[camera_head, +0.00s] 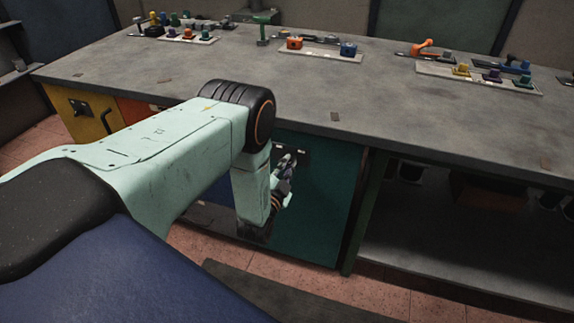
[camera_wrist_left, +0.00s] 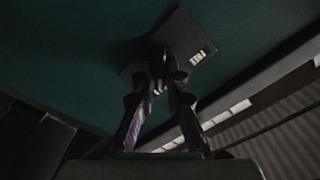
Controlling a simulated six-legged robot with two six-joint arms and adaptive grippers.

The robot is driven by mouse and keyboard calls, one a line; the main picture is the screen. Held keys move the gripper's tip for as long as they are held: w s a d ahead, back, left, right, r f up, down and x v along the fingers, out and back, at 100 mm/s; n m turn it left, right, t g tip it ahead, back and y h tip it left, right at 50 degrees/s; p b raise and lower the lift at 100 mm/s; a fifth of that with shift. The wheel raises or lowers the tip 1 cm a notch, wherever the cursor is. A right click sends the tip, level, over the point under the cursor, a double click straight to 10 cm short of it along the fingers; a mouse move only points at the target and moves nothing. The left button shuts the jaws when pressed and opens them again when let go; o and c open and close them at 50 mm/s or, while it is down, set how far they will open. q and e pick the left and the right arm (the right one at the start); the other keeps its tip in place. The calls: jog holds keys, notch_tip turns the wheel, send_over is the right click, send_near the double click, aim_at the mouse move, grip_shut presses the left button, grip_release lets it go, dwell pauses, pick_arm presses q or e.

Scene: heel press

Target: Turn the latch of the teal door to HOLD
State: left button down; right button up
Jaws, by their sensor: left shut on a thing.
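The teal door (camera_head: 325,205) is on the front of the workbench, right of my left forearm. Its dark latch plate (camera_head: 303,158) is partly hidden behind my left gripper (camera_head: 287,172). In the left wrist view the teal door (camera_wrist_left: 75,45) fills the upper part, with the dark latch plate (camera_wrist_left: 190,35) and a small pale label (camera_wrist_left: 198,56) on it. There my left gripper (camera_wrist_left: 163,68) is at the plate, its fingers closed together on the latch. The latch itself is mostly hidden between the fingers, so its angle cannot be told. My right gripper is not in view.
The grey workbench top (camera_head: 200,75) holds trays of small coloured parts along its back. A yellow door (camera_head: 85,112) with a dark handle is at the left, next to an orange one (camera_head: 140,108). An open shelf bay (camera_head: 450,240) lies right of the teal door.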

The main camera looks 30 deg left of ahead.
pick_arm(q)
jog(key=c, duration=1.4)
grip_release()
jog(key=v, duration=1.2)
jog(key=shift+d, duration=0.1)
